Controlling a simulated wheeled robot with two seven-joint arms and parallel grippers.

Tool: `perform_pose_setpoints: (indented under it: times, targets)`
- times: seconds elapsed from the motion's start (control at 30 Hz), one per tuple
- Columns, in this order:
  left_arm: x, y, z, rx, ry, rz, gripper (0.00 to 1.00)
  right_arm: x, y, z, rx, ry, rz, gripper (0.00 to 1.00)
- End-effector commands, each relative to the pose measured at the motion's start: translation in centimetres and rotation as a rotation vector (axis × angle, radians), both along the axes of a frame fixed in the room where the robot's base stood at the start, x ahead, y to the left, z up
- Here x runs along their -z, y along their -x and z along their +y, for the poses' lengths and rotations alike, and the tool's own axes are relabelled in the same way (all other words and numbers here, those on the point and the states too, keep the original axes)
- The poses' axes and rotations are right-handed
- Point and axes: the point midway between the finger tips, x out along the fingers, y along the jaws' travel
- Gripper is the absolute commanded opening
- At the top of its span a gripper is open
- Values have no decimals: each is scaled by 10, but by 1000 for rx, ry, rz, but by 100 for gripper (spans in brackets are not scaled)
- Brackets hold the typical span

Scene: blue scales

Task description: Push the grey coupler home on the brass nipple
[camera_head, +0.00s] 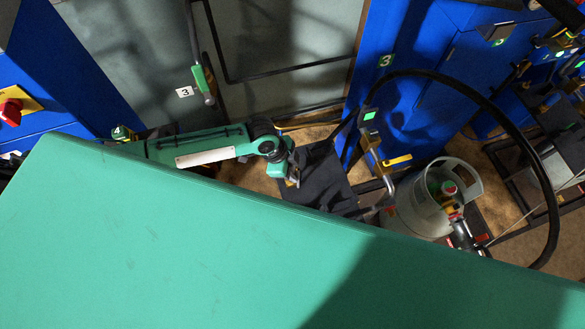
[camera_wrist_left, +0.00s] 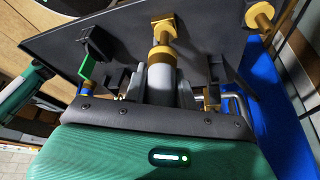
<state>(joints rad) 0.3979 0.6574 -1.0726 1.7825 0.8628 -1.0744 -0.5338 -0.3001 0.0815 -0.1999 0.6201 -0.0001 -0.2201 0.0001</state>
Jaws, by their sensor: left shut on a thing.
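The grey coupler (camera_wrist_left: 161,84) stands in the middle of the left wrist view, just above my teal gripper housing. My left gripper (camera_wrist_left: 172,88) is shut on it, a dark finger on either side. The brass nipple (camera_wrist_left: 162,35) is directly in line beyond the coupler, in front of a dark panel. A brass collar sits at the coupler's front end; I cannot tell how far the coupler is over the nipple. In the head view my left gripper (camera_head: 292,179) is over a dark plate, and coupler and nipple are too small to make out. My right gripper is not in view.
The dark panel (camera_wrist_left: 222,55) carries another brass fitting (camera_wrist_left: 260,16) and a green-and-black part (camera_wrist_left: 88,62). In the head view a pale gas cylinder (camera_head: 412,212) and a looping black hose (camera_head: 510,108) are to the right. Blue cabinets (camera_head: 425,60) stand behind.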

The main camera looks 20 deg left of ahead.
Motion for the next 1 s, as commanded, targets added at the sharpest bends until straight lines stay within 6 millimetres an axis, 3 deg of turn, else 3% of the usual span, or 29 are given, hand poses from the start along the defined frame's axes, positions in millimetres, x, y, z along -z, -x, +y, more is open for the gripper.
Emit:
perform_pose_setpoints:
  times: [1.0]
  targets:
    - [21, 0, 0, 0, 1, 0, 3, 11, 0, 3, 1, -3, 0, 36]
